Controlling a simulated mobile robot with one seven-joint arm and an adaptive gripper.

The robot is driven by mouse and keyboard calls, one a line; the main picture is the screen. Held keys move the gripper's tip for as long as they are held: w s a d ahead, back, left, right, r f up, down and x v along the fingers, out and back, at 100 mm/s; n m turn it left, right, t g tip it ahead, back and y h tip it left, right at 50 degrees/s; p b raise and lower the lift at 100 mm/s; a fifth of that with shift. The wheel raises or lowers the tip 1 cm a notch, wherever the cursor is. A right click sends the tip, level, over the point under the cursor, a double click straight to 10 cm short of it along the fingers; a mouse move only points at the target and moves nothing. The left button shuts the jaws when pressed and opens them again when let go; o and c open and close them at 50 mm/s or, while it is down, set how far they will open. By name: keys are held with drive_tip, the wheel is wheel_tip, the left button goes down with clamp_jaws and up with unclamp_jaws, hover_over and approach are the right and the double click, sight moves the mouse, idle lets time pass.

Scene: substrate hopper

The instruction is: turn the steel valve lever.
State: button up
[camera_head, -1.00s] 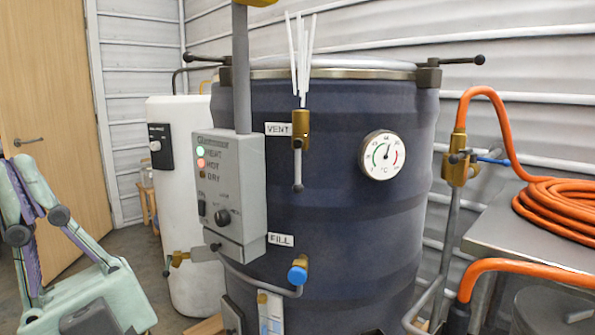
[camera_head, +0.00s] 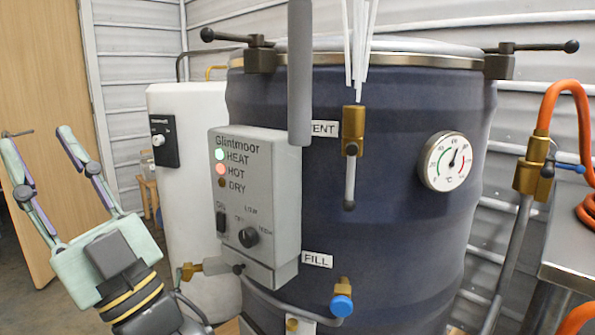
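The steel valve lever (camera_head: 349,182) is a short grey rod with a dark tip. It hangs straight down from a brass valve (camera_head: 353,130) beside the VENT label (camera_head: 325,129) on the dark blue drum (camera_head: 400,235). My gripper (camera_head: 38,135) is at the far left, pale green with lilac finger pads. Its two fingers are spread wide and point upward, with nothing between them. It is well left of the lever and apart from it, with the control box between them in the picture.
White strips (camera_head: 358,45) rise above the valve. A blue-knobbed FILL tap (camera_head: 342,302), gauge (camera_head: 446,161), white tank (camera_head: 190,125) and orange hose (camera_head: 570,100) are around.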

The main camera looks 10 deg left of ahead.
drive_tip(key=w+d+m+t+h, duration=0.4)
drive_tip(key=w+d+t, duration=0.1)
drive_tip(key=w, duration=0.3)
drive_tip(key=m+t+h+p, duration=0.45)
drive_tip(key=m+h, duration=0.55)
drive_tip(key=h, duration=0.5)
approach(352, 184)
drive_tip(key=p+x, duration=0.1)
drive_tip(key=x, duration=0.9)
drive_tip(key=shift+w+a, duration=0.15)
drive_tip(key=shift+w, duration=0.2)
clamp_jaws()
